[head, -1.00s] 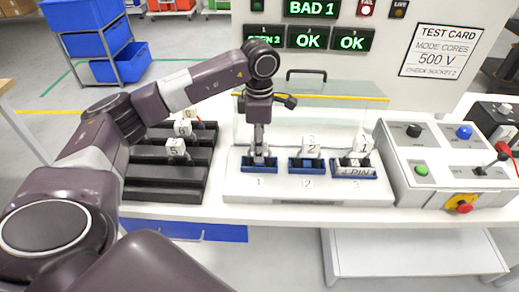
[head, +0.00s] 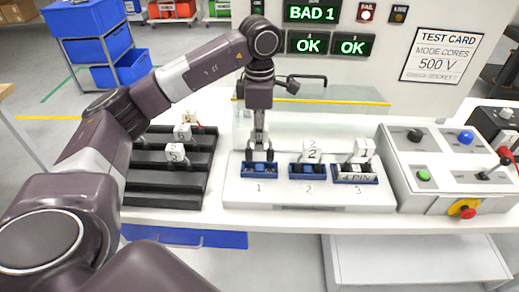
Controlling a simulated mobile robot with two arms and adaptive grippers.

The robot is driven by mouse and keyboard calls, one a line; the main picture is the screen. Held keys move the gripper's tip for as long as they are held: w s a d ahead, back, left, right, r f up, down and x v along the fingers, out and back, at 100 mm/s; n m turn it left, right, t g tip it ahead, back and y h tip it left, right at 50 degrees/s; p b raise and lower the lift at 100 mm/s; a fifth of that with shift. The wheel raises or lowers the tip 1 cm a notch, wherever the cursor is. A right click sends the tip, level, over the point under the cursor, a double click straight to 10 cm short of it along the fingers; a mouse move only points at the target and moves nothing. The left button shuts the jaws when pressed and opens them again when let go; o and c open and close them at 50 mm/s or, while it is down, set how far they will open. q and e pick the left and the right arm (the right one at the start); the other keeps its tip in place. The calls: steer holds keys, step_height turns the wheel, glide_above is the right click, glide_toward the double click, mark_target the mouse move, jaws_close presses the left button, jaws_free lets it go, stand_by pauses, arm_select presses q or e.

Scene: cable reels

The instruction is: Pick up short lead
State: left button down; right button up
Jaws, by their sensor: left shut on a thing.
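My left gripper (head: 260,150) points straight down over blue socket 1 (head: 259,171) on the white test bench. It is shut on a lead at that socket; the fingers hide most of the lead, and I cannot tell whether it is seated or lifted. A white block marked 2 (head: 312,151) stands in blue socket 2 (head: 308,171). Another white block (head: 363,150) stands in blue socket 3 (head: 355,174). White blocks, one marked 5 (head: 176,153), stand in the black slotted rack (head: 160,190) at left. My right gripper is out of view.
A control box (head: 445,165) with knobs and a red stop button (head: 467,210) stands right of the sockets. A clear screen with a yellow edge (head: 345,102) stands behind them. The upper display reads BAD 1 (head: 312,12). Blue bins (head: 95,40) stand at back left.

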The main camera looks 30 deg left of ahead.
arm_select(q)
step_height(320, 180, up, 15)
steer(key=p, duration=0.2)
steer(key=shift+f, duration=0.15)
